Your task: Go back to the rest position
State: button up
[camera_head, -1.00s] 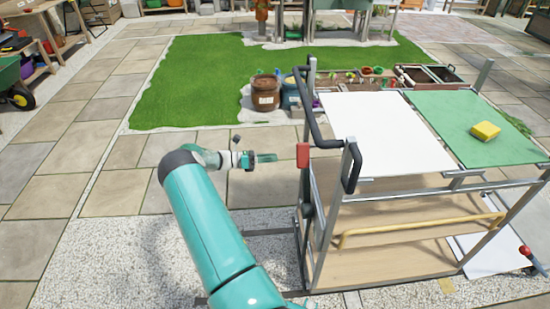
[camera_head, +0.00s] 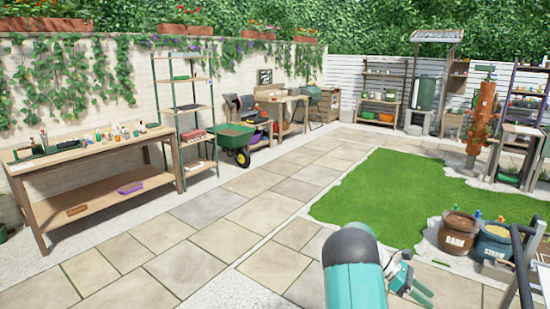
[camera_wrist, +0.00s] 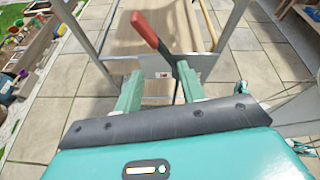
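My gripper (camera_head: 414,284) shows at the lower right of the head view, in front of my teal arm, above the paving. In the wrist view my gripper (camera_wrist: 158,92) has its two green fingers apart, with nothing visibly clamped between them. A red-handled lever (camera_wrist: 146,30) with a dark stem stands beyond the fingertips, in front of a metal-framed cart (camera_wrist: 108,40). The stem passes visually between the fingers; whether it touches either one I cannot tell.
In the head view, a long wooden workbench (camera_head: 95,190) stands at left, with a green wheelbarrow (camera_head: 233,138) farther back. A bark bucket (camera_head: 458,232) and a straw bucket (camera_head: 493,245) stand at right, near dark cart rails (camera_head: 525,265). Open paving (camera_head: 190,262) lies in the middle.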

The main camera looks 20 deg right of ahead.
jog(key=w+a+r+m+t+y, duration=0.25)
jog(key=a+r+t, duration=0.4)
jog(key=a, duration=0.65)
jog(key=w+a+r+m+t+y, duration=0.1)
jog(key=a+r+m+t, duration=0.2)
jog(key=a+r, duration=0.8)
jog(key=s+a+r+m+t+y, duration=0.1)
jog(key=s+a, duration=0.4)
jog(key=a, duration=0.7)
jog(key=s+a+r+m+t+y, duration=0.2)
jog(key=s+a+t, duration=0.4)
jog(key=a, duration=0.7)
jog(key=shift+a+y, duration=0.2)
jog(key=shift+y, duration=0.15)
jog(key=shift+d+r+t, duration=0.1)
jog(key=shift+d+t, duration=0.05)
jog(key=shift+t, duration=0.1)
jog(key=shift+c, duration=0.4)
